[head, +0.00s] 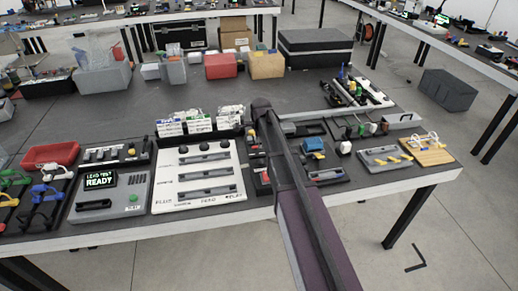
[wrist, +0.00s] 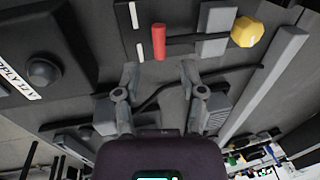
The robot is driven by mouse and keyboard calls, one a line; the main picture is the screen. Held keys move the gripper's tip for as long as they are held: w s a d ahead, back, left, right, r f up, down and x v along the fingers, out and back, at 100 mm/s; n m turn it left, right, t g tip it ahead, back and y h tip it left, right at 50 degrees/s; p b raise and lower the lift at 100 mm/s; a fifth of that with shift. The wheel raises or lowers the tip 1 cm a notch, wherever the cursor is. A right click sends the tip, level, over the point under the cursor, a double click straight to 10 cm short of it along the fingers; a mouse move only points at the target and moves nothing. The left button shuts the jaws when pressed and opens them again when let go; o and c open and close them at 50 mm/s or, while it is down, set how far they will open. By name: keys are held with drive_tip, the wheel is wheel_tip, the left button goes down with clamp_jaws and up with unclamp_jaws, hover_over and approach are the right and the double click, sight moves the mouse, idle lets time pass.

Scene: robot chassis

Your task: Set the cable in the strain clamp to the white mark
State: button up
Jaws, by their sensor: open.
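In the wrist view, my gripper (wrist: 158,68) is open, its two fingers apart with nothing held between the tips. A thin black cable (wrist: 235,72) curves across behind the fingers over a dark surface. Just beyond the tips are a red cylinder (wrist: 159,42) and short white marks (wrist: 134,15) to its left. A dark bar joins the red cylinder to a grey block (wrist: 215,30) beside a yellow knob (wrist: 246,32). I cannot tell for sure which of these parts is the strain clamp. In the head view, my arm hides the gripper and the spot below it.
A long grey rail (wrist: 265,85) runs at the right in the wrist view. A dark dome (wrist: 42,70) is at the left. In the head view, a white slotted panel (head: 198,155), a READY box (head: 110,195) and a blue-topped part (head: 313,145) crowd the bench (head: 330,200).

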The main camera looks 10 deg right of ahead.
sight(256, 147)
drive_tip(key=shift+w+f+b, duration=0.2)
drive_tip(key=shift+f+b, duration=0.65)
drive_tip(key=shift+f, duration=0.3)
clamp_jaws()
